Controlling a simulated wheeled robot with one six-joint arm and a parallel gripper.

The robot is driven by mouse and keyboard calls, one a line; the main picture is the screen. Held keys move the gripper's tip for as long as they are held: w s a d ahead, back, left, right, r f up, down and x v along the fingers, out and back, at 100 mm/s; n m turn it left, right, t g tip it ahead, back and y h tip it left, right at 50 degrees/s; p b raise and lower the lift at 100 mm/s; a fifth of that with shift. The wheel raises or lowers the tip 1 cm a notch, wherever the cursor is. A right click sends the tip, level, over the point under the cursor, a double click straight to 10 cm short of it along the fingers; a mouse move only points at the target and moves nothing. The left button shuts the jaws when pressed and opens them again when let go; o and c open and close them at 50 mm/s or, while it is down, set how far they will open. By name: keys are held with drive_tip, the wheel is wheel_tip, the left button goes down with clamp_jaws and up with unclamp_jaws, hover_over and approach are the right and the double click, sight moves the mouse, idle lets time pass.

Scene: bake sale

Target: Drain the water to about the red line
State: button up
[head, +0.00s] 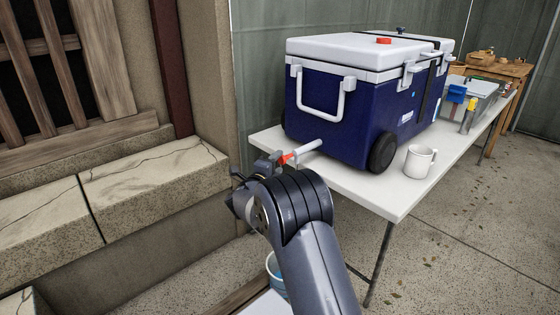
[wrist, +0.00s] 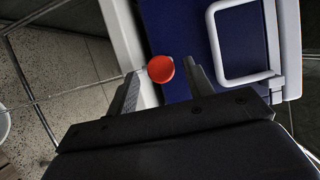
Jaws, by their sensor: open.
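A blue cooler (head: 345,115) with a white lid and handle stands on a white table (head: 390,190); its blue side also shows in the wrist view (wrist: 185,30). A white drain spout (head: 307,147) sticks out low from its near end, with a red piece (head: 286,158) at the outer end. In the wrist view a round red cap (wrist: 160,69) sits between the fingertips of my open gripper (wrist: 162,72), with gaps to both fingers. A bucket (head: 274,268) with something blue inside is low beside my arm, mostly hidden. I see no red line or water flow.
A white mug (head: 420,161) stands on the table right of the cooler's wheel. A clear bin (head: 480,92) and a wooden table (head: 500,70) are farther back. A stone ledge (head: 150,180) runs along the left. The floor right of the table is open.

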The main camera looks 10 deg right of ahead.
drive_tip(key=p+v, duration=0.1)
drive_tip(key=v, duration=0.7)
idle(1.5)
